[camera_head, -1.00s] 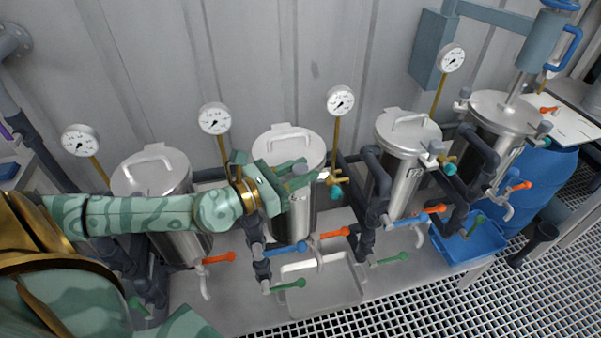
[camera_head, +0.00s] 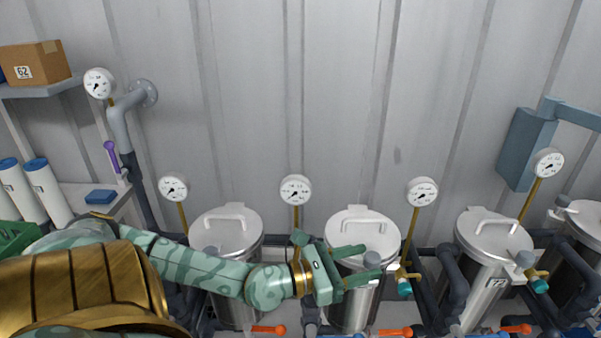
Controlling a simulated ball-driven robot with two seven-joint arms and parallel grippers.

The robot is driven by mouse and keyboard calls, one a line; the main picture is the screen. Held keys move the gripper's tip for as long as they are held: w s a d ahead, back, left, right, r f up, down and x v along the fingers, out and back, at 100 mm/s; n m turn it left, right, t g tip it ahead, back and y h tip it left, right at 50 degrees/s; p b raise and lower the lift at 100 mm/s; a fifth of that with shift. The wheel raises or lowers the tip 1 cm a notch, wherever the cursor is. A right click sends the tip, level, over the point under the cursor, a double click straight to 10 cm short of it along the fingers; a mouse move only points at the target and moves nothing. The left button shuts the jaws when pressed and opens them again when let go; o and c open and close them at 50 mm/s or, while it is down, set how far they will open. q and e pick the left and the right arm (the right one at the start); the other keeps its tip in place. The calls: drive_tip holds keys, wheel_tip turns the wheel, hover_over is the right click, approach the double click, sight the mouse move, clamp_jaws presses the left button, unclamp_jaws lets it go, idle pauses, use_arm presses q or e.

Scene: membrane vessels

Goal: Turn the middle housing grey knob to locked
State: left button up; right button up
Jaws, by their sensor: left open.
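The middle housing (camera_head: 350,222) is a shiny steel vessel with a pale lid and a bar handle. Its grey knob (camera_head: 373,258) is at the right front of the lid. My left gripper (camera_head: 371,261) reaches in from the left across the front of this housing. Its two green fingers are open and point right, with the grey knob showing between their tips. I cannot tell whether they touch it. The knob's marking and position are hard to read. My right gripper is out of view.
A left housing (camera_head: 226,222) stands behind my left arm. A right housing (camera_head: 494,232) stands beyond dark pipes (camera_head: 452,283). Gauges (camera_head: 422,192) on brass stems rise behind. A brass valve with a teal knob (camera_head: 404,288) sits just right of the fingers. Orange handles (camera_head: 395,332) show below.

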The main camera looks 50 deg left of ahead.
use_arm(q)
drive_tip(key=p+v, duration=0.5)
drive_tip(key=v, duration=0.8)
drive_tip(key=shift+s, duration=0.25)
